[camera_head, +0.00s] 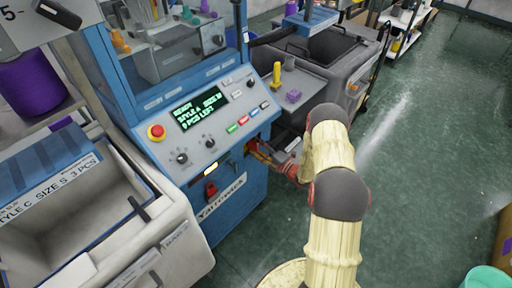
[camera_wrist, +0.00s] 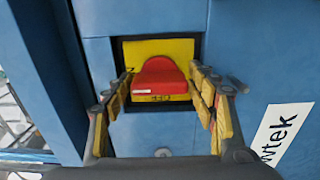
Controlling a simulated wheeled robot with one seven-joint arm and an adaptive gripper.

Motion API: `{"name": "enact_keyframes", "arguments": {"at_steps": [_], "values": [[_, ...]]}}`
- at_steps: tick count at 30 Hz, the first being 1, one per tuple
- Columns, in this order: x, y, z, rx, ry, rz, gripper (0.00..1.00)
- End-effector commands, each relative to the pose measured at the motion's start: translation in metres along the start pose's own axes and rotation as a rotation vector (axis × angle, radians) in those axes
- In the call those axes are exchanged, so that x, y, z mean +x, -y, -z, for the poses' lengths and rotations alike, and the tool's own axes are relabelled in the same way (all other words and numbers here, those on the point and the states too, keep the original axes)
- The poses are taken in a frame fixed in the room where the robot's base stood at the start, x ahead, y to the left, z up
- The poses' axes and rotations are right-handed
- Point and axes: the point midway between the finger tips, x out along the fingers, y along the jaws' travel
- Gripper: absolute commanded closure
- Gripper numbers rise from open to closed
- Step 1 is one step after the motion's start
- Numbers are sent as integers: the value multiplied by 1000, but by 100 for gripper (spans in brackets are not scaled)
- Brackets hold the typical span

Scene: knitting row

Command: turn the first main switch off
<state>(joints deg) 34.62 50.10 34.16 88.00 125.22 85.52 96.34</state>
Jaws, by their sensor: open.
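In the wrist view, a red switch knob (camera_wrist: 160,72) sits on a yellow plate (camera_wrist: 182,48) in a square recess of a blue panel. My gripper (camera_wrist: 168,100) is open, with its yellow-padded fingers apart on either side of the knob. I cannot tell whether they touch it. In the head view, my gripper (camera_head: 262,152) is beside the right part of the blue knitting machine (camera_head: 236,205), below its control panel. A red handle (camera_head: 210,189) shows on the machine's front, and I cannot tell if it is the same switch.
The control panel carries a lit display (camera_head: 200,112), a red emergency button (camera_head: 157,131) and small knobs. A grey bin (camera_head: 165,235) stands at the left. Open green floor (camera_head: 425,140) lies to the right.

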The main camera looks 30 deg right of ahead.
Motion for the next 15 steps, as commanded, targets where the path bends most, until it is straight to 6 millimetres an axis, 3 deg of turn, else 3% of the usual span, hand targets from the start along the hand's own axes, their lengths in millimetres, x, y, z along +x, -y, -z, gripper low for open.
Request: {"name": "enact_keyframes", "arguments": {"at_steps": [15], "values": [[0, 0, 0, 0, -1, 1, 69]]}}
